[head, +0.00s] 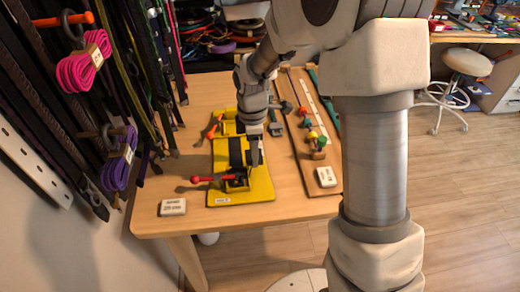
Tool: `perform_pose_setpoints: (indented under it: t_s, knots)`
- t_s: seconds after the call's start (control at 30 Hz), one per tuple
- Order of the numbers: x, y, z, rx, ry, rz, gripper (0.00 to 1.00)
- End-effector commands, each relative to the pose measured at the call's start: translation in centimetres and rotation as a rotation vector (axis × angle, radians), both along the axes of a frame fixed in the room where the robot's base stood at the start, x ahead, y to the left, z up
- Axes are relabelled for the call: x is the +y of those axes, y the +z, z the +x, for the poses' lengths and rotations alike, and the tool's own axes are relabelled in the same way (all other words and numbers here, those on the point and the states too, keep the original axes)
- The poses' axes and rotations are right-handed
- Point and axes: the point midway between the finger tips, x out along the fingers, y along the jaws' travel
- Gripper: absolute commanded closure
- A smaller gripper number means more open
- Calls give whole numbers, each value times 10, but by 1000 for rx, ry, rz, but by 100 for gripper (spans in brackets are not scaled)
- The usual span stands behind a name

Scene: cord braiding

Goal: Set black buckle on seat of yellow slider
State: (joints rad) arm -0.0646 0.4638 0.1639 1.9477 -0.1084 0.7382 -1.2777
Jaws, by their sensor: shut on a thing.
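A yellow slider (225,148) stands on a flat yellow base (262,189) near the front of the wooden table, with a dark band across its top. A lever with a red knob (209,179) sticks out to its left. My gripper (255,158) points down at the slider's right side, very close to it. It is shut on the black buckle, which is small and mostly hidden by the fingers. I cannot tell whether the buckle touches the slider. The slider's seat is also largely hidden by my gripper.
An orange lever (215,127) stands behind the slider. A wooden board (299,135) with coloured knobs lies to the right, with a white card (326,177). Another card (172,207) lies front left. Hanging cords (84,68) and straps line the left wall.

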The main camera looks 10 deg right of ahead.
Motion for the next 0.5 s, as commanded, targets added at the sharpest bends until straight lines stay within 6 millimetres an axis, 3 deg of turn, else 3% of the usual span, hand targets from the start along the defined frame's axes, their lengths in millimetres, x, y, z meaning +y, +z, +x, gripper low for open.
perform_pose_setpoints:
  t_s: [0.5]
  knots:
    - [32,0,0,-1,4,0,95]
